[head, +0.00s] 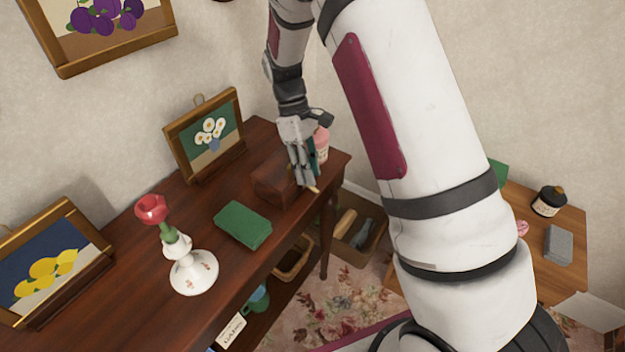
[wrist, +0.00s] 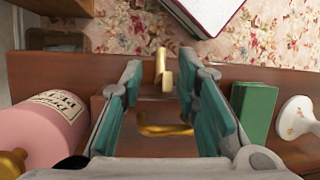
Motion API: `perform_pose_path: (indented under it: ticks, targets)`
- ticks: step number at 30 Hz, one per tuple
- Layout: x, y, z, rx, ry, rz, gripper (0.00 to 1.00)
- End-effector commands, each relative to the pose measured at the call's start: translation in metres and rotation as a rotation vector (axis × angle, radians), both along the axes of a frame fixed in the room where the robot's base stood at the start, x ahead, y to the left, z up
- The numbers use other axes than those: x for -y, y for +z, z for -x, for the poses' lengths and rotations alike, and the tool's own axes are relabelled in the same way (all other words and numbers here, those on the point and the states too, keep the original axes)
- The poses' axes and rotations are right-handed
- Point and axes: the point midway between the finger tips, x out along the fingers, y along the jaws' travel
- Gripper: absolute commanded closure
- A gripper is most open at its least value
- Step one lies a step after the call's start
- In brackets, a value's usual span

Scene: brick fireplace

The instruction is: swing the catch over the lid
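A dark wooden box (head: 270,178) stands near the right end of the long table, partly hidden by my gripper (head: 302,183). In the wrist view, a brass catch (wrist: 161,72) shows upright at the box's front edge, between my fingertips. A curved brass handle (wrist: 165,130) lies closer in, on the brown lid (wrist: 150,147). In the wrist view my gripper (wrist: 160,84) is open, with teal pads on either side of the catch and a visible gap on each side. My fingers hide part of the lid.
A pink bottle (wrist: 52,132) stands close at the left in the wrist view. A green book (head: 243,225) and a white vase with a red flower (head: 194,270) are on the table (head: 120,262). Framed pictures, including the flower picture (head: 206,135), stand behind.

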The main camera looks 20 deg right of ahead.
Motion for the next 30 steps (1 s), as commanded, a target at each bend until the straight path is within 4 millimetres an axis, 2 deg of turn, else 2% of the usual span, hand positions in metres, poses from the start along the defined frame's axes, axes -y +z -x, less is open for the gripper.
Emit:
perform_pose_path:
  ticks: [6,12,18,30]
  targets:
    - [-0.004,0.042,-0.018,0.005,-0.002,0.0,0.71]
    - [-0.006,0.068,-0.029,0.004,0.0,0.001,0.71]
    - [-0.007,0.077,-0.032,0.002,-0.001,0.001,0.71]
    - [-0.004,0.076,-0.035,0.013,-0.009,-0.018,0.7]
